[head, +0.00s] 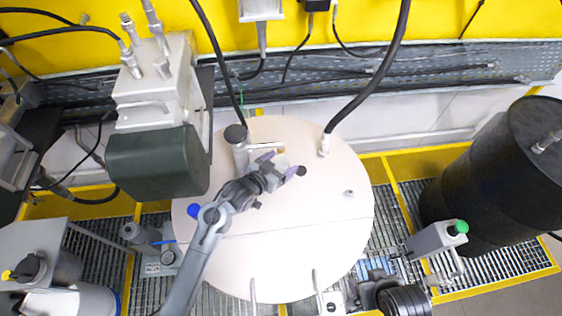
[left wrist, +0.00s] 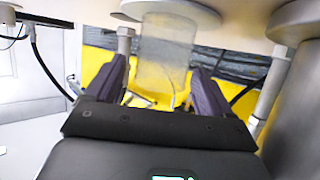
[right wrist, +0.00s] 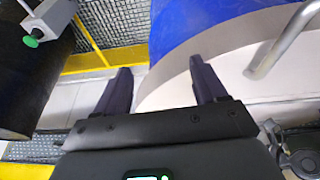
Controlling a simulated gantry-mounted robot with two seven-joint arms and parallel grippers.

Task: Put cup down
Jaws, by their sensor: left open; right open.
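A small, pale, translucent cup (head: 281,161) is on the white round drum lid (head: 310,245) in the head view, partly hidden by my left gripper. My left gripper (head: 286,166) is over the lid with its fingers apart, on either side of the cup. In the left wrist view the see-through cup (left wrist: 165,65) shows between the two open fingers, with a gap visible beside it. The cup's contact with the lid is not clearly visible. My right gripper (right wrist: 163,85) is open and empty, beside the blue and white drum side (right wrist: 200,35).
A grey upright fitting (head: 237,150) stands on the lid just left of the cup. A grey and dark green motor unit (head: 155,130) is at left. The lid's right half is mostly clear.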

